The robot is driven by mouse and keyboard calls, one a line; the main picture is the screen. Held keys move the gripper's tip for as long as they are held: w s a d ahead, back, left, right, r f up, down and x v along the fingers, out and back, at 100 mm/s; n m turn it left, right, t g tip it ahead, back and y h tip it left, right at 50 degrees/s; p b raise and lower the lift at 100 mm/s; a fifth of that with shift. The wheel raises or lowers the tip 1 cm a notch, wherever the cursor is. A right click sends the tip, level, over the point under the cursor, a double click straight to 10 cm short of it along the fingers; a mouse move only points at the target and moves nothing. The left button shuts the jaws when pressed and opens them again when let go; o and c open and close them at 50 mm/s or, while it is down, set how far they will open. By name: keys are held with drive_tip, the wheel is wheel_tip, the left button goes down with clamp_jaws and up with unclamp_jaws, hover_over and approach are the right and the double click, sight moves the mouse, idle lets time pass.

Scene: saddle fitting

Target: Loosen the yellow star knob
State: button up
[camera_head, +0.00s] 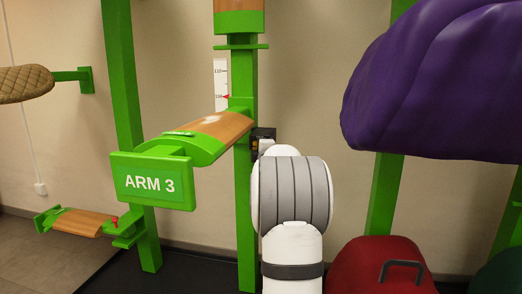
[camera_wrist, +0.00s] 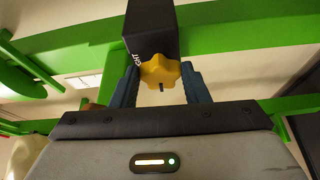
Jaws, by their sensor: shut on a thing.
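The yellow star knob (camera_wrist: 160,71) shows in the wrist view, on the near face of a black block (camera_wrist: 150,28) with partly hidden white lettering. My gripper (camera_wrist: 160,84) has its two blue-grey fingers on either side of the knob, shut on it. In the head view, the black block (camera_head: 263,134) sits beside the green upright (camera_head: 244,170), just behind my white and grey arm. My arm hides the knob and my gripper in that view.
A wooden-topped green arm with an ARM 3 sign (camera_head: 150,183) juts out left of my arm. A purple saddle (camera_head: 435,80) overhangs at the right. A red case-like object (camera_head: 380,270) stands low at the right. A brown quilted pad (camera_head: 25,83) is at far left.

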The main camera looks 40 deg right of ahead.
drive_tip(key=shift+a+r, duration=0.1)
idle(0.3)
drive_tip(key=o, duration=1)
drive_tip(key=shift+c, duration=0.2)
drive_tip(key=p+v, duration=0.1)
drive_tip(key=v, duration=0.6)
drive_tip(key=shift+s+a, duration=0.15)
drive_tip(key=shift+s, duration=0.2)
